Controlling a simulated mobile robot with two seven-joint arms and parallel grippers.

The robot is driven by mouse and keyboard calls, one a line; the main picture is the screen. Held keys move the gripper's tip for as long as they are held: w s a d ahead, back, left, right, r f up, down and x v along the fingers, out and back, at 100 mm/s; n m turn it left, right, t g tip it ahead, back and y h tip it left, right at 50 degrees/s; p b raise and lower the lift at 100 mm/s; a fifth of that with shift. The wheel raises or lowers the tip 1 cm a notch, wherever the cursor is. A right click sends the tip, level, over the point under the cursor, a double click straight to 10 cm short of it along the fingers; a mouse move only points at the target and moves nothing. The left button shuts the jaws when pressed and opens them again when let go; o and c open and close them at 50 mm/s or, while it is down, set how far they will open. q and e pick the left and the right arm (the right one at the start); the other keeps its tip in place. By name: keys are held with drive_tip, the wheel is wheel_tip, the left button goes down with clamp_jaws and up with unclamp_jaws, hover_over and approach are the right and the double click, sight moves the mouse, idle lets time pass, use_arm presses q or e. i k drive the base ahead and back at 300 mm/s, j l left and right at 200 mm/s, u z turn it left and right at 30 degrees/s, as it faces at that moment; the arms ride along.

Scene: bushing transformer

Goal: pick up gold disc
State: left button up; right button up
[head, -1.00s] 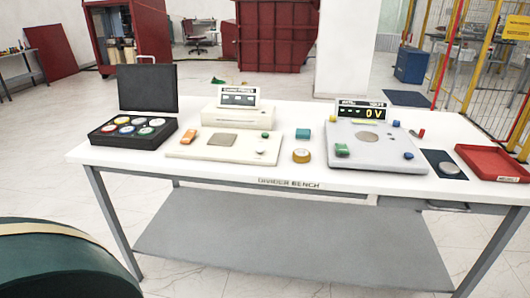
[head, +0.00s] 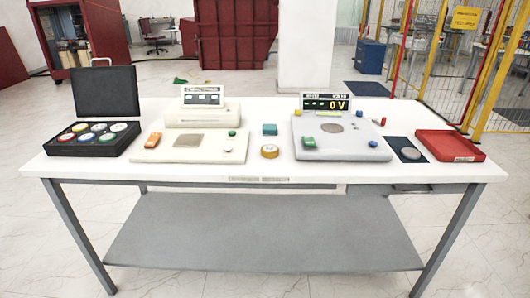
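A short round gold disc (head: 269,152) with a paler top lies on the white bench (head: 240,181) near its front edge. It sits between the cream instrument on its left and the grey instrument on its right, apart from both. A small teal block (head: 269,130) is just behind it. Another disc with a yellowish top (head: 81,127) is among several coloured discs in the open black case at the bench's left. Neither of my grippers is in view.
The cream instrument (head: 165,156), the grey instrument (head: 345,150) reading 0 V, a dark mat (head: 399,144) with a metal disc and a red tray (head: 448,139) stand on the bench. The open black case (head: 75,146) is at left. Floor in front is clear.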

sight(268, 151)
drive_tip(key=z, duration=0.7)
drive_tip(key=j+z, duration=0.25)
drive_tip(key=z, duration=0.15)
drive_tip(key=j+z, duration=0.6)
drive_tip(key=z, duration=0.15)
drive_tip(key=k+j+z, duration=0.1)
drive_tip(key=j, duration=0.25)
drive_tip(key=k+j+z, duration=0.15)
drive_tip(key=j, duration=0.2)
drive_tip(key=j+z, duration=0.1)
drive_tip(key=j, duration=0.2)
drive_tip(key=k, duration=0.05)
